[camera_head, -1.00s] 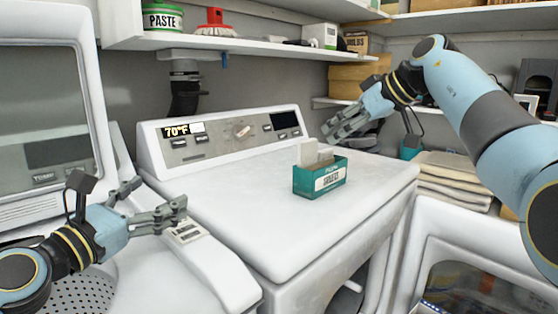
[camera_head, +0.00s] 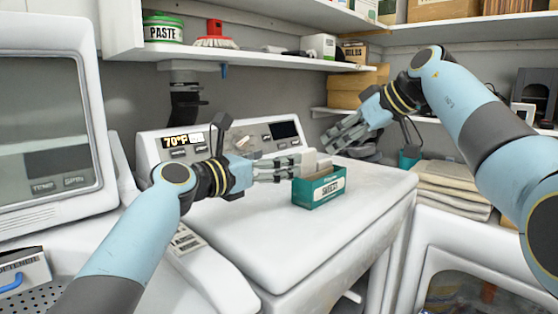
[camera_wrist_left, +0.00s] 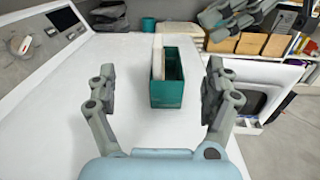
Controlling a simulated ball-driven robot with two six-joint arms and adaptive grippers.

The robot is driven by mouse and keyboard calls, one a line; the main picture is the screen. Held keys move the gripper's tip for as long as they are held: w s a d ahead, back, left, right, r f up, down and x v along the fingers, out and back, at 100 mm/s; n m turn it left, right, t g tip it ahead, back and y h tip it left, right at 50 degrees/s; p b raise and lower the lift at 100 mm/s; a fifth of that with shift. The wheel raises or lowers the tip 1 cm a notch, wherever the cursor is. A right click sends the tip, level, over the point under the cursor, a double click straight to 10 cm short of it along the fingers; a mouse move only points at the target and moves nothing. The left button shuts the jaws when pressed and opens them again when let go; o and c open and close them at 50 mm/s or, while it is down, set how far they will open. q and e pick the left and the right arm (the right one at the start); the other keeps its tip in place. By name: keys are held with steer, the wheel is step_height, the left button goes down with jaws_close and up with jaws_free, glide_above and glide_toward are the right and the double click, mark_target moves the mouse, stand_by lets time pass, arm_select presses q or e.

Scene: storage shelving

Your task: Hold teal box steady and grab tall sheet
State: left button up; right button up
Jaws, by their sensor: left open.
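The teal box (camera_head: 320,188) stands upright on the white machine top, with a white label on its front.
The machine's control panel (camera_head: 215,141) rises behind the left arm. A shelf (camera_head: 260,60) with a paste tub (camera_head: 163,28) and a red brush (camera_head: 215,34) hangs above. Folded towels (camera_head: 452,182) are stacked at right. The machine top (camera_head: 265,235) in front of the box is clear.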

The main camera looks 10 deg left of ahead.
arm_select(q)
steer(key=d, duration=0.1)
glide_toward(301, 187)
steer(key=x, duration=0.3)
steer(key=shift+w, duration=0.3)
steer(key=x, duration=0.6)
steer(key=shift+s+f, duration=0.1)
steer(key=shift+w+d, duration=0.3)
steer(key=shift+w, duration=0.1)
steer(key=shift+c, duration=0.4)
steer(key=c, duration=1.2)
